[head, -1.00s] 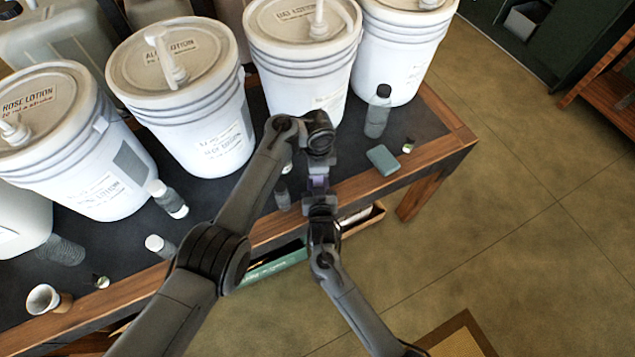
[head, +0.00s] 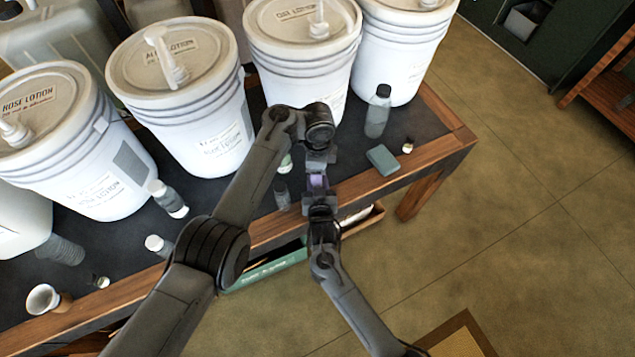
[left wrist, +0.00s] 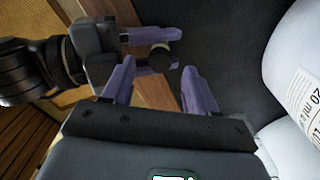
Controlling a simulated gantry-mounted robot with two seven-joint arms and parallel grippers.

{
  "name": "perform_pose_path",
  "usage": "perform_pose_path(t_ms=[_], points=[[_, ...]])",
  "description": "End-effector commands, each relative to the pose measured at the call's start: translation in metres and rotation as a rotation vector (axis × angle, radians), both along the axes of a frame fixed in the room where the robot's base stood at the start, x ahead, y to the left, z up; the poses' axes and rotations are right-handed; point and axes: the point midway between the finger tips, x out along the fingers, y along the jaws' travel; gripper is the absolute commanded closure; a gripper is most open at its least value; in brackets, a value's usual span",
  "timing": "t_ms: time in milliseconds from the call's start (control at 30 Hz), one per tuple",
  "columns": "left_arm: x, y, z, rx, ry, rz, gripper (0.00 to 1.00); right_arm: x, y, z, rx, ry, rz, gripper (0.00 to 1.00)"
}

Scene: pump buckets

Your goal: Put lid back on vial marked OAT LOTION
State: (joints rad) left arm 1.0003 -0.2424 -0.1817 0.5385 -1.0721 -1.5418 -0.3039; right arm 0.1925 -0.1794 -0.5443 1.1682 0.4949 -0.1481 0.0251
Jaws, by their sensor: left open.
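My left gripper (left wrist: 158,68) is open, its purple fingers spread, with nothing between them. In the head view, my left gripper (head: 319,160) is just above my right gripper (head: 318,184). In the left wrist view, the right gripper's purple fingers (left wrist: 150,34) lie just beyond my left fingertips, around a small dark round vial (left wrist: 157,61) with a pale top edge. The vial's label cannot be read, and its lid cannot be told apart. The OAT LOTION bucket (head: 298,62) stands at the back, partly behind my left arm.
Other white pump buckets (head: 185,100) line the dark table. A grey bottle (head: 377,112), a green block (head: 382,160) and a small pale-topped item (head: 407,146) are at the right. Small bottles (head: 167,198) and a cup (head: 47,299) are at the left. The wooden edge (head: 458,138) bounds the table.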

Motion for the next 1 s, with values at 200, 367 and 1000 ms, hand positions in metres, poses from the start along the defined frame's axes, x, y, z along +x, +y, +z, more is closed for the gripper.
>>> perform_pose_path(t_ms=[200, 367, 1000], points=[[0.001, -0.001, 0.033, -0.003, -0.003, -0.001, 0.42, 0.000, 0.000, 0.000, 0.000, 0.001, 0.000, 1.00], [0.001, 0.000, 0.048, -0.002, -0.001, 0.000, 0.42, 0.000, 0.000, 0.000, 0.000, 0.001, 0.000, 1.00], [0.000, 0.000, 0.053, 0.000, -0.001, 0.000, 0.42, 0.000, 0.000, 0.000, 0.000, 0.001, 0.000, 0.35]])
